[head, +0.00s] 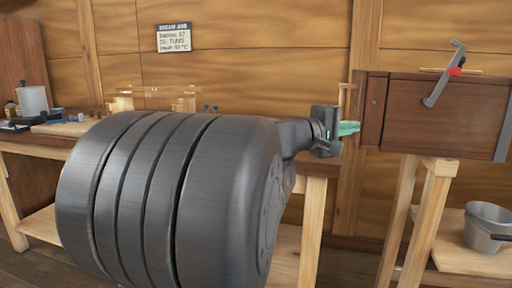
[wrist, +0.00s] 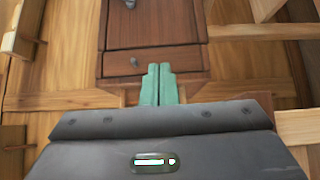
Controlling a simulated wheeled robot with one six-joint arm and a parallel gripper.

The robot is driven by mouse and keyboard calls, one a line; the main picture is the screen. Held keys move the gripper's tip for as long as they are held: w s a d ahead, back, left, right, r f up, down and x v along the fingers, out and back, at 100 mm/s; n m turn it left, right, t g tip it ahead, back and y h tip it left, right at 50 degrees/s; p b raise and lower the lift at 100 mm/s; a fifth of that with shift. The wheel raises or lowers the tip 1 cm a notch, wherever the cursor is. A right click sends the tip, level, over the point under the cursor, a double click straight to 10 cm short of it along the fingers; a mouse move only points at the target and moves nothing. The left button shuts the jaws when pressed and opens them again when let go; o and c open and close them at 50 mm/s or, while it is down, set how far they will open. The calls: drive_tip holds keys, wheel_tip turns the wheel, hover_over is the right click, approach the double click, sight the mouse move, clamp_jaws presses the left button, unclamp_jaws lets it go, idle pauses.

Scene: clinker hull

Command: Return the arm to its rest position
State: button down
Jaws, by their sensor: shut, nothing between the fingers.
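My gripper (head: 349,128) is at the end of my dark arm, right of the middle in the head view. Its green fingers point right, toward the near end of a dark wooden box (head: 400,112) on a wooden stand. In the wrist view the two green fingertips (wrist: 159,69) are together with nothing between them. The end of the box (wrist: 150,62) lies ahead of them there; I cannot tell whether they touch it. My large arm link hides much of the bench in the head view.
A workbench (head: 45,148) along the left holds a white container (head: 33,100) and small items. A metal clamp (head: 445,75) with a red part sits on the box. A grey pot (head: 487,225) stands on a low shelf at right. A sign (head: 174,38) hangs on the wall.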

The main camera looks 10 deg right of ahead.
drive_tip(key=b, duration=0.1)
approach(356, 118)
drive_tip(key=w+d, duration=0.2)
drive_tip(key=shift+s+d+r, duration=0.1)
drive_tip(key=shift+s+d, duration=0.2)
drive_tip(key=shift+d, duration=0.4)
drive_tip(key=shift+s+d+r, duration=0.1)
drive_tip(key=shift+s+d, duration=0.15)
drive_tip(key=shift+d, duration=0.4)
